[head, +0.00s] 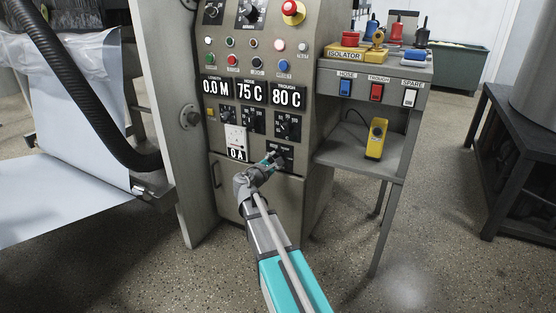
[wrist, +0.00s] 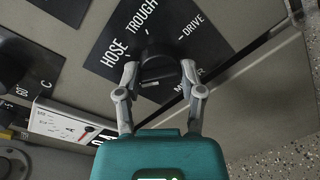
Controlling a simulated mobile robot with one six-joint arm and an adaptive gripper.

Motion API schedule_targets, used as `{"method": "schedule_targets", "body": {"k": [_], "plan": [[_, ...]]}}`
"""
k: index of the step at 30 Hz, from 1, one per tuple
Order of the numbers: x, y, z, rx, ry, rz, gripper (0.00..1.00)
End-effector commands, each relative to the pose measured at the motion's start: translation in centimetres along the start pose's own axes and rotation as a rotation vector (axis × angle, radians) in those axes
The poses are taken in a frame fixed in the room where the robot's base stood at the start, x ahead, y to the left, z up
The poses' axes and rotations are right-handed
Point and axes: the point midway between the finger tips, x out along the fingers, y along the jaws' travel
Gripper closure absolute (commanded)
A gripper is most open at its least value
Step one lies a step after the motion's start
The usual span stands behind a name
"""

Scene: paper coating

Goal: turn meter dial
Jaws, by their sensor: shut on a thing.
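The meter dial (wrist: 158,68) is a black knob on a black plate (wrist: 190,32) with white labels; HOSE, TROUGH and DRIVE can be read in the wrist view. My gripper (wrist: 160,72) has one finger on each side of the knob and is shut on it. In the head view my gripper (head: 274,160) is at the lower right of the cabinet front, and it hides most of the dial. The white meter (head: 236,143) left of the dial shows 0 A. The pointer's exact setting is hard to read.
Other black dials (head: 288,127) sit just above, below the displays reading 0.0 M, 75 C and 80 C. A side shelf (head: 345,152) with a yellow handset (head: 376,138) stands to the right. A grey flange (head: 170,130) and black hose (head: 85,85) are left.

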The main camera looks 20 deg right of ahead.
Motion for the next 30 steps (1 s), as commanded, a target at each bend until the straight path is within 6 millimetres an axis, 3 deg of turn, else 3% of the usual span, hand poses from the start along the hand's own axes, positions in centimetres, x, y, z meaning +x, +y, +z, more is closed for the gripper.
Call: {"method": "schedule_targets", "body": {"k": [15, 30], "plan": [[-0.26, 0.29, -0.18, 0.383, 0.031, 0.002, 0.97], [-0.25, 0.33, -0.22, 0.449, 0.036, 0.002, 0.97]]}}
